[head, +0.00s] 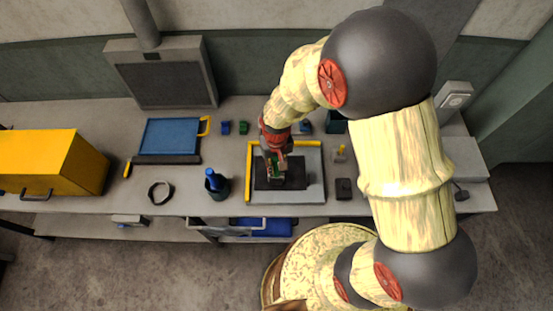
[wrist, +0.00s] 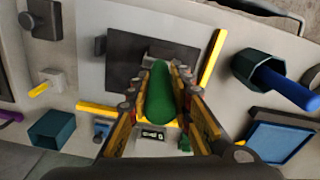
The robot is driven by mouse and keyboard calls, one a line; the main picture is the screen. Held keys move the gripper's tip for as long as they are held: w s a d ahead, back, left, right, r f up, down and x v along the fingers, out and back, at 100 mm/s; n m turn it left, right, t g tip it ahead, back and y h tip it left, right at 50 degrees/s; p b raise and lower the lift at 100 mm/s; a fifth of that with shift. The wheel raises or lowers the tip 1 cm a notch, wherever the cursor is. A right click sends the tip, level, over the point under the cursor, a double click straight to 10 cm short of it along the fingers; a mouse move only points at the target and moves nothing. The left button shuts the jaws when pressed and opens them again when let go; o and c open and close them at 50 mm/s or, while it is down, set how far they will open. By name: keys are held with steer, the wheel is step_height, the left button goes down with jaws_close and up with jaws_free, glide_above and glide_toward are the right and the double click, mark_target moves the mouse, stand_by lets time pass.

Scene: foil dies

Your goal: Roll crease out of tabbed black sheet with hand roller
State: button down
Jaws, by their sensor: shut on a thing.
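The black sheet (head: 264,182) lies flat on a pale board with yellow edge strips (head: 313,160). In the wrist view the black sheet (wrist: 124,72) shows a small dark tab at its left edge; I cannot make out a crease. My gripper (head: 275,164) is over the sheet, and its fingers (wrist: 163,70) are shut on the green handle of the hand roller (wrist: 159,97). The roller's far end is over the sheet, partly hidden by the handle and fingers. I cannot tell whether it touches the sheet.
A dark cup (head: 217,190) with a blue-handled tool stands left of the board. A black ring (head: 160,191), a blue-topped trimmer (head: 172,138) and a yellow box (head: 52,163) are further left. A dark block (head: 344,189) sits close right of the board.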

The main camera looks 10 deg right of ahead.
steer(key=shift+s+f, duration=0.1)
steer(key=shift+s, duration=0.2)
steer(key=w+d, duration=0.1)
steer(key=w, duration=0.8)
steer(key=shift+d+b, duration=0.35)
steer(key=shift+b, duration=0.1)
steer(key=shift+r, duration=0.2)
step_height(320, 180, up, 8)
steer(key=p, duration=0.5)
stand_by(0.4)
